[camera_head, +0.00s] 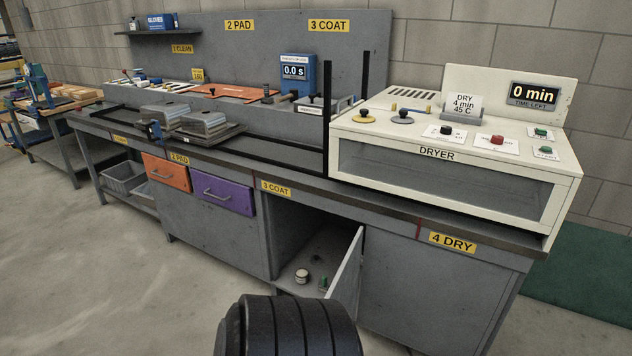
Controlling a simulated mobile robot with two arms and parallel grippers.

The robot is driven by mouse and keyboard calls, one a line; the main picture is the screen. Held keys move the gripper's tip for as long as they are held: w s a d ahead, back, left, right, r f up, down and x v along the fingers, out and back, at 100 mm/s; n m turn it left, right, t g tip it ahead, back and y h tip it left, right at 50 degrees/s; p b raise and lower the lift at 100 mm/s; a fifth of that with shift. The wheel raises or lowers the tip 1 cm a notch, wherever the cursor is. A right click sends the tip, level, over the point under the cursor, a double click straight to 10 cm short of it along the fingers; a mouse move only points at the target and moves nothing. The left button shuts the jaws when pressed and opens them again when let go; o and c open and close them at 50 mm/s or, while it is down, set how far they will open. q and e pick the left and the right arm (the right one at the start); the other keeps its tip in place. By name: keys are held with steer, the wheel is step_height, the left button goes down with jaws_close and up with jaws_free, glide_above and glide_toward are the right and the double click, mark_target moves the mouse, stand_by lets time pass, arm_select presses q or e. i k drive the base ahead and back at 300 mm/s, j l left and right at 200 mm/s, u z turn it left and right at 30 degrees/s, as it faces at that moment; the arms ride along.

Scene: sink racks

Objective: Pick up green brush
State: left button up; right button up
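I cannot make out a green brush for certain. A small green item (323,283) is inside the open cabinet under the 3 COAT label, beside a small pale round item (301,276). It is too small to tell whether it is the brush. The cabinet door (346,269) stands open and may hide part of the inside. Neither of my grippers is in view. A black ribbed part, probably mine, shows at the bottom middle.
A long grey bench (290,181) carries metal trays (200,124) and a blue timer box (292,76). A white dryer (455,140) with green buttons stands at the right end. Orange (166,173) and purple (222,194) drawers are closed. The floor on the left is clear.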

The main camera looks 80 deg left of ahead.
mark_target(323, 286)
steer(key=k+j, duration=0.1)
steer(key=j, duration=0.4)
steer(key=k+j, duration=0.15)
steer(key=j, duration=0.35)
steer(key=k+j, duration=0.1)
steer(key=j, duration=0.4)
steer(key=k+j, duration=0.15)
steer(key=j, duration=0.35)
steer(key=k+j, duration=0.1)
steer(key=j, duration=0.4)
steer(key=k+j, duration=0.15)
steer(key=j, duration=0.35)
steer(key=k+j, duration=0.1)
steer(key=j, duration=0.45)
steer(key=k+j, duration=0.15)
steer(key=j, duration=0.35)
